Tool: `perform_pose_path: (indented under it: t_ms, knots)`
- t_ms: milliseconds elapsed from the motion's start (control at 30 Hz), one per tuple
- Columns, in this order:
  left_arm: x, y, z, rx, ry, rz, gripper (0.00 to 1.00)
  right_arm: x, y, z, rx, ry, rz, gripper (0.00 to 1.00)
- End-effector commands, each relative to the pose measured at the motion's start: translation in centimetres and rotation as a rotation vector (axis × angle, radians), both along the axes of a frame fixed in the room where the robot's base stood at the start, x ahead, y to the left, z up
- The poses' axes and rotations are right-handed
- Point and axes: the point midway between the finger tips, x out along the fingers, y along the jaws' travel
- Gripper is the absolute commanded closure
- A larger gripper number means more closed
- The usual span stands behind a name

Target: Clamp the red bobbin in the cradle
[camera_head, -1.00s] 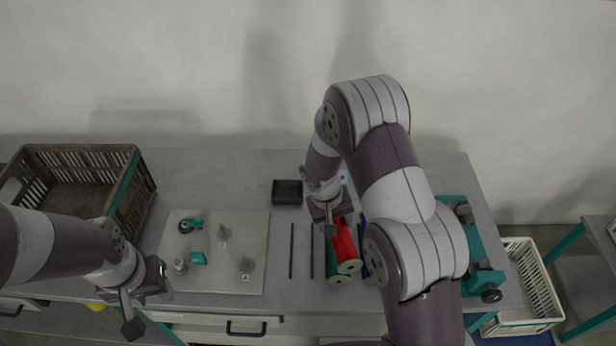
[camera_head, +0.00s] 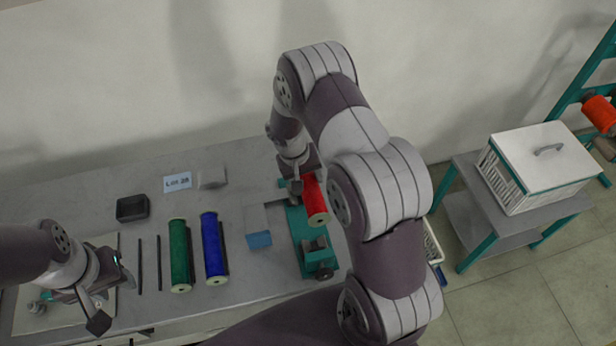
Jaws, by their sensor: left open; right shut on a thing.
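The red bobbin (camera_head: 316,204) is held by my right gripper (camera_head: 304,182), which is shut on its far end. The bobbin is over the right part of the teal cradle (camera_head: 297,228), tilted slightly in the picture. Whether it touches the cradle I cannot tell. The cradle has a dark clamp block (camera_head: 317,246) and a dark knob (camera_head: 326,274) at its near end. My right arm hides part of the cradle's right side. My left gripper (camera_head: 108,290) is open and empty at the left, above the pale board.
A green bobbin (camera_head: 179,250) and a blue bobbin (camera_head: 212,245) lie left of the cradle, beside thin dark rods (camera_head: 140,265). A blue-and-grey block (camera_head: 258,238) sits between. A black tray (camera_head: 132,208) and a label card (camera_head: 177,182) are behind. A lidded white crate (camera_head: 540,165) stands on a side table.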

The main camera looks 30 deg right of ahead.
Motion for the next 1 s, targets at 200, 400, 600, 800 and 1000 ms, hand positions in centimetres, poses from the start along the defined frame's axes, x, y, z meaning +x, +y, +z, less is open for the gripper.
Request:
perform_pose_path:
  t_ms: [200, 400, 600, 800, 1000]
  knots:
    - [0.0, 0.0, -1.8, 0.000, 0.000, 0.000, 0.57, 0.0, 0.0, -2.3, -0.001, 0.001, 0.001, 0.83]
    - [0.0, 0.0, -3.9, 0.000, 0.000, 0.000, 0.57, 0.0, 0.0, -5.3, 0.000, 0.001, 0.001, 0.83]
    - [0.0, 0.0, -4.8, 0.000, 0.000, 0.000, 0.57, 0.0, 0.1, -6.8, -0.001, 0.001, 0.000, 0.83]
    - [0.0, 0.0, -4.6, 0.000, 0.000, 0.000, 0.57, 0.0, 0.1, -6.7, -0.001, 0.001, 0.000, 0.83]
    - [1.0, -1.1, -5.3, -0.012, -0.013, -0.012, 1.00, 0.0, 0.0, -6.7, -0.001, 0.001, 0.000, 0.83]
